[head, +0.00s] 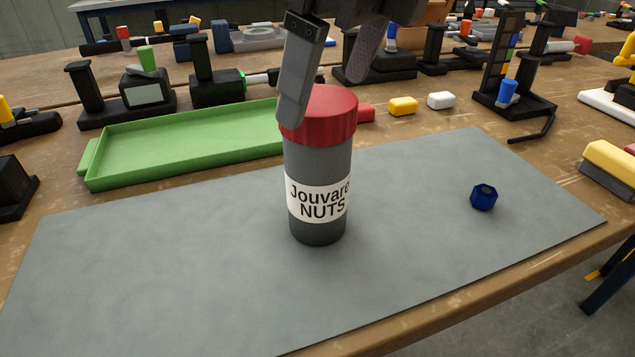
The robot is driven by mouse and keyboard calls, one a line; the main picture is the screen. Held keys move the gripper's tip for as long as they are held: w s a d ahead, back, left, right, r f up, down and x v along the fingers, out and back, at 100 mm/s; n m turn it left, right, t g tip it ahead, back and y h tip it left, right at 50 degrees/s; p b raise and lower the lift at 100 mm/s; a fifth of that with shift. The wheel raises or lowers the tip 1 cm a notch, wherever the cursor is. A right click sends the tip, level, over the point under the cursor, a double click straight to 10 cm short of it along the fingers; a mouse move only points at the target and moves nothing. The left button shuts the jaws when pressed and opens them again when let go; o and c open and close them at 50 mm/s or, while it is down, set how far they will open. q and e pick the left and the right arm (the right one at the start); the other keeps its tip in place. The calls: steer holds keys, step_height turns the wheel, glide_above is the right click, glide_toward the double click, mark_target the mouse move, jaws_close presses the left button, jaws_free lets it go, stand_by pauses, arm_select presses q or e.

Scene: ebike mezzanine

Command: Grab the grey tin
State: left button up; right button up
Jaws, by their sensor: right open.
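The grey tin (318,160) stands upright on the grey mat (180,270). It has a red lid (330,112) and a white label reading "Jouvare NUTS". My right gripper (328,95) comes down from the top of the head view and is open. One finger overlaps the left edge of the lid in the picture; the other shows higher and behind the lid on the right. I cannot tell whether either finger touches the tin. My left gripper is not in view.
A blue nut (483,197) lies on the mat to the right. A green tray (190,147) sits behind the mat at left. Yellow (403,106) and white (441,100) blocks and several black fixtures stand behind. The mat's left and front areas are clear.

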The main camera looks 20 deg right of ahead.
mark_target(319, 99)
steer(key=shift+x, duration=2.75)
steer(key=shift+w+a, duration=0.1)
steer(key=shift+a, duration=0.15)
steer(key=shift+c, duration=0.3)
steer(key=shift+r, duration=0.15)
steer(key=c, duration=1.6)
